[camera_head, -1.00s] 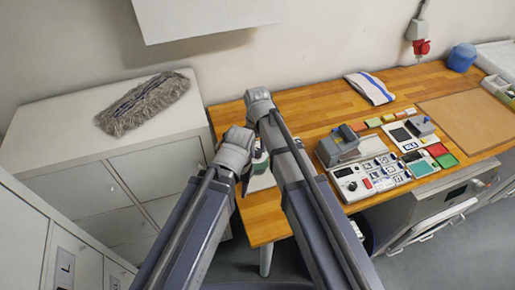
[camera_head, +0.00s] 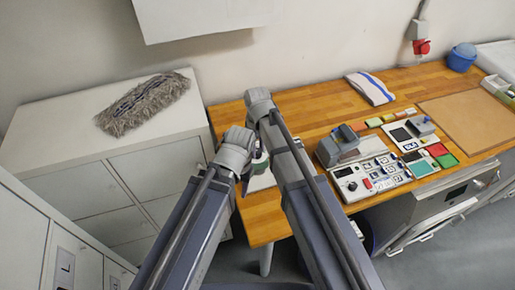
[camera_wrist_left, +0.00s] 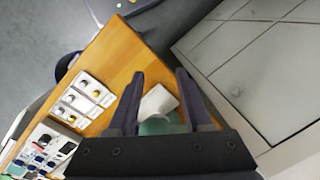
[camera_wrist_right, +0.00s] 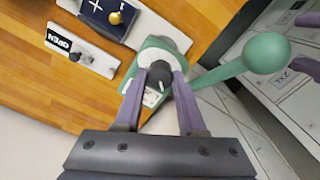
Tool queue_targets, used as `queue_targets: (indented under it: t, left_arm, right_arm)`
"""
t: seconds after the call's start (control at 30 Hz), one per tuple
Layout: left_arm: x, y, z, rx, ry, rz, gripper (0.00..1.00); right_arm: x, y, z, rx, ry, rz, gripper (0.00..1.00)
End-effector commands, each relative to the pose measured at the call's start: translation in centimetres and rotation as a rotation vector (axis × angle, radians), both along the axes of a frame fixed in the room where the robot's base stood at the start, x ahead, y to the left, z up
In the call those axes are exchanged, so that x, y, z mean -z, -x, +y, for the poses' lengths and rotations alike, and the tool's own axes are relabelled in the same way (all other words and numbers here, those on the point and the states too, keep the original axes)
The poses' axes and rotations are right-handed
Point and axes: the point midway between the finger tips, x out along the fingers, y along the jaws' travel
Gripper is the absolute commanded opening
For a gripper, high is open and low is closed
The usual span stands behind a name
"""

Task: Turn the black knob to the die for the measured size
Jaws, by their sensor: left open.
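The black knob (camera_wrist_right: 159,74) sits on a green hand press (camera_wrist_right: 158,45) with a pale marked plate, in the right wrist view. My right gripper (camera_wrist_right: 160,70) has its fingers closed in on both sides of the knob. The marks under the knob are too small to read. A green lever with a ball end (camera_wrist_right: 267,53) sticks out to the right. In the head view the press (camera_head: 261,163) is mostly hidden behind my arms. My left gripper (camera_wrist_left: 159,72) is open and empty, with a pale plate (camera_wrist_left: 158,102) and green part showing between its fingers.
A navy block with a brass knob (camera_wrist_right: 115,18) and an OPEN sign (camera_wrist_right: 59,41) are near the press. Control panels (camera_head: 370,178), a striped cloth (camera_head: 370,87) and a blue tub (camera_head: 461,57) are farther along the wooden bench. A grey mop head (camera_head: 143,103) lies on the cabinet.

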Motion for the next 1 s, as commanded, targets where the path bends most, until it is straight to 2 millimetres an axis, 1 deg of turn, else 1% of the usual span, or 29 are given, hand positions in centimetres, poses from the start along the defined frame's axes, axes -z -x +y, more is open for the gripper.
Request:
queue_targets:
  t: [0.03,0.2,0.27,0.53,0.67,0.87,1.0]
  left_arm:
    - [0.0,0.0,0.0,0.0,0.0,0.0,0.5]
    - [0.0,0.0,0.0,0.0,0.0,0.0,0.5]
    - [0.0,0.0,0.0,0.0,0.0,0.0,0.5]
    - [-0.1,0.0,0.0,0.0,0.0,0.0,0.5]
    - [-0.5,0.0,0.0,0.0,0.0,0.0,0.5]
    - [-2.2,0.0,0.0,0.0,0.0,0.001,0.5]
    - [-4.0,0.0,0.0,0.0,0.0,0.001,0.5]
  right_arm:
    - [0.0,0.0,0.0,-0.001,0.0,0.0,0.45]
    - [0.0,0.0,0.0,0.0,0.0,0.0,0.64]
    - [0.0,0.0,0.0,0.0,0.0,0.0,0.69]
    - [-0.1,0.0,0.0,0.001,0.0,0.0,0.69]
    - [-0.5,0.0,0.0,0.001,0.0,0.0,0.69]
    - [-2.2,0.0,0.0,0.001,0.0,0.0,0.69]
    - [-4.0,0.0,0.0,0.001,0.0,0.0,0.69]
